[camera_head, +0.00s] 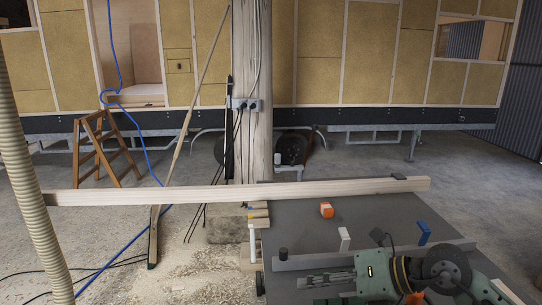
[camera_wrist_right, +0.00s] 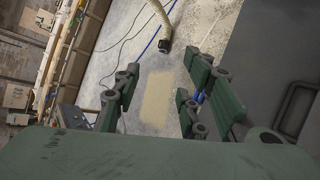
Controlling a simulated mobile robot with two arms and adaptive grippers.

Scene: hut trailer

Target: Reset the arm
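My right gripper (camera_head: 306,284) is dark green and comes in from the right at the bottom of the head view, low over the grey worktable (camera_head: 370,218). Its fingers point left. My left gripper and left arm are not in view.
A long timber beam (camera_head: 240,192) lies across the table's far part and juts out left. An orange block (camera_head: 326,210), white block (camera_head: 344,239) and blue block (camera_head: 424,233) are on the table. A ribbed hose (camera_head: 30,190) hangs left. A wooden post (camera_head: 252,100) stands behind.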

